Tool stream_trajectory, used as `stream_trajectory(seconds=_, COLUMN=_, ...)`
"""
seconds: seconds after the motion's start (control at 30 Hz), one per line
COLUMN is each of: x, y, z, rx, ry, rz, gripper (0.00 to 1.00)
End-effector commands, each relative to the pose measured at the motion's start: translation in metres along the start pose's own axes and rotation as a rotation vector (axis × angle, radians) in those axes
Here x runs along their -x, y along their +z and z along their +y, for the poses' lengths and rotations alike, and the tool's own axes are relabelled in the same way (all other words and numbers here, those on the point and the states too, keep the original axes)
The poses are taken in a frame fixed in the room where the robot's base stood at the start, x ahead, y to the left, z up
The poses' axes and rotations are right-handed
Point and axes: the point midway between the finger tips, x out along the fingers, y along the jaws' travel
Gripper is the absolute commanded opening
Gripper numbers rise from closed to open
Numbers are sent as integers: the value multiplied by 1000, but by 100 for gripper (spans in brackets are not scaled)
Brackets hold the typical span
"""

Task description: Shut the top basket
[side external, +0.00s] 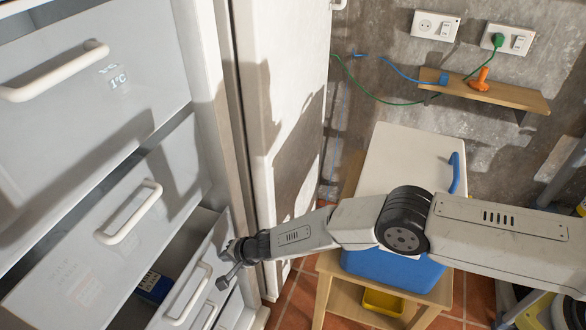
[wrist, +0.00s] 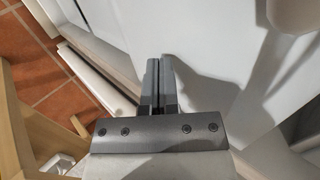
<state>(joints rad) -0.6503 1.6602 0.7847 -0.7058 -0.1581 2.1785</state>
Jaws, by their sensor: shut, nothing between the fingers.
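A white freezer has several stacked basket fronts with white bar handles. The highest front in the side view (side external: 130,45) bears a small temperature mark. Below it is another front (side external: 75,265). A lower basket front (side external: 172,303) stands out from the one above, showing a dark opening with a blue packet (side external: 155,287) inside. I cannot tell how far the highest front stands out. My gripper (side external: 226,284) is shut and empty, at the right side of the lower front. In the wrist view my gripper (wrist: 158,65) points along a pale panel; contact is unclear.
The freezer door (side external: 285,110) stands open at the right of the baskets. A white-lidded blue box (side external: 395,268) sits on a wooden stand (side external: 325,290) under my arm. A wall shelf (side external: 510,96) holds an orange item (side external: 481,79) and cables. Tiled floor shows between the freezer and stand.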

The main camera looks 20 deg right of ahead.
Motion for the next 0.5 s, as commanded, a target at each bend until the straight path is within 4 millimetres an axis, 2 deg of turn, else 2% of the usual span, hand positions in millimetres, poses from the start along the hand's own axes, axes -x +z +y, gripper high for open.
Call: stream_trajectory(seconds=0.5, x=16, y=-1, z=15, rx=-2, ry=1, rz=3, gripper=0)
